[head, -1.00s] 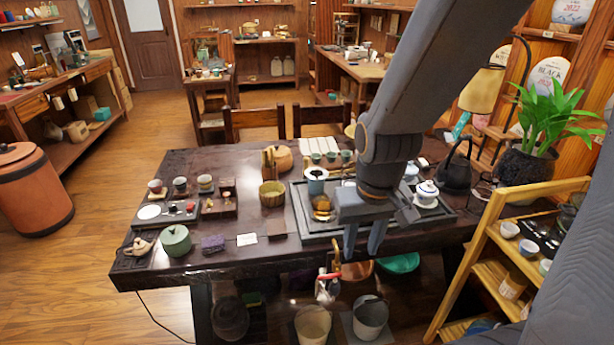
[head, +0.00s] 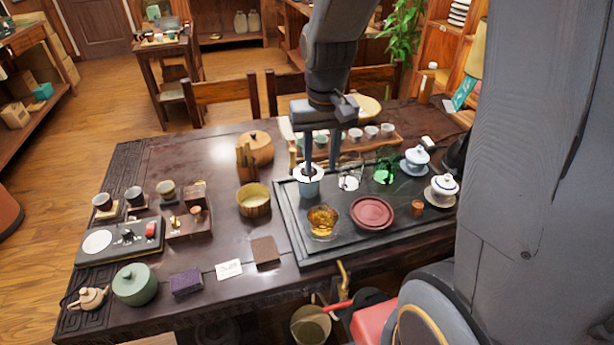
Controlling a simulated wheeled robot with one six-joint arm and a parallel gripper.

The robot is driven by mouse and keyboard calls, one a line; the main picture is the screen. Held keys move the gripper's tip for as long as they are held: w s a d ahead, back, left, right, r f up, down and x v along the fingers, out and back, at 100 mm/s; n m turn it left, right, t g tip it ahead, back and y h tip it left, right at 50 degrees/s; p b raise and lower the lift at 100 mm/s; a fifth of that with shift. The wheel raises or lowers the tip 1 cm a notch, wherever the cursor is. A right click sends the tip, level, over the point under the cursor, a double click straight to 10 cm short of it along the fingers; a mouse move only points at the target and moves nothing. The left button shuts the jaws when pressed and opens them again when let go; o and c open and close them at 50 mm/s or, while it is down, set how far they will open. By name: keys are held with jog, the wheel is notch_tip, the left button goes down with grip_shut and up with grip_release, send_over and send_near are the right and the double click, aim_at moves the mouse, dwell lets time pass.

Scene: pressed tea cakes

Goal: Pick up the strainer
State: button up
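A white strainer (head: 318,176) appears to sit on top of a pale blue-grey cup (head: 309,188) at the left of the dark tea tray (head: 291,228). My gripper (head: 308,174) points straight down, with its fingertips at the strainer's top.
A wooden bowl (head: 254,201) is left of the tray.

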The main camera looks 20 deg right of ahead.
jog(key=shift+m+g, duration=0.3)
jog(key=shift+m, duration=0.2)
jog(key=w, duration=0.7)
jog(key=shift+f+b, duration=0.2)
jog(key=shift+b, duration=0.1)
jog(key=shift+w+f, duration=0.15)
jog(key=shift+f+p, duration=1.3)
jog(key=shift+f, duration=2.35)
grip_shut()
